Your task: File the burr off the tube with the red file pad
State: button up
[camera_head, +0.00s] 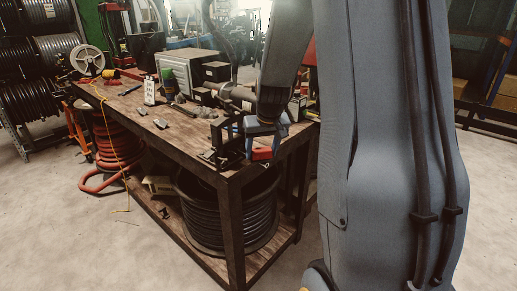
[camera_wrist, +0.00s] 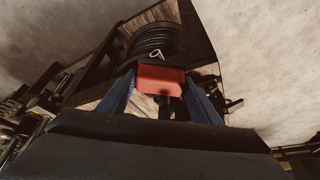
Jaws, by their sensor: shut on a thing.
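The red file pad (camera_head: 262,154) is a small red block low at the corner of the workbench. It also shows in the wrist view (camera_wrist: 161,79), between two blue fingers. My gripper (camera_head: 264,137) is shut on the pad, with its fingers pointing down; it is at the lower middle of the wrist view (camera_wrist: 160,90). A dark upright fixture (camera_head: 228,140) stands just left of my gripper at the bench corner. I cannot pick out the tube or its burr for certain, and cannot tell whether the pad touches anything.
The wooden workbench (camera_head: 185,130) holds a grey box (camera_head: 190,68), a white power strip (camera_head: 149,91) and several small parts. Black hose coils (camera_head: 240,215) sit on its lower shelf. Red hose (camera_head: 112,145) is coiled at the left. The front left bench top is fairly clear.

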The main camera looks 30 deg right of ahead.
jog(key=shift+s+d+f, duration=0.1)
jog(key=shift+s+d, duration=0.15)
jog(key=shift+s, duration=0.45)
jog(key=shift+s+d, duration=0.2)
jog(key=shift+s, duration=0.45)
jog(key=shift+w+a+p, duration=0.25)
jog(key=shift+w+a, duration=0.1)
jog(key=shift+w, duration=0.65)
jog(key=shift+w+a+p, duration=0.3)
jog(key=shift+w+a, duration=0.1)
jog(key=shift+w, duration=0.55)
jog(key=shift+w+a+p, duration=0.25)
jog(key=shift+w+a, duration=0.1)
jog(key=shift+w, duration=0.65)
jog(key=shift+r+p, duration=2.05)
jog(key=shift+r, duration=0.95)
notch_tip(320, 180, up, 3)
jog(key=shift+p, duration=1.1)
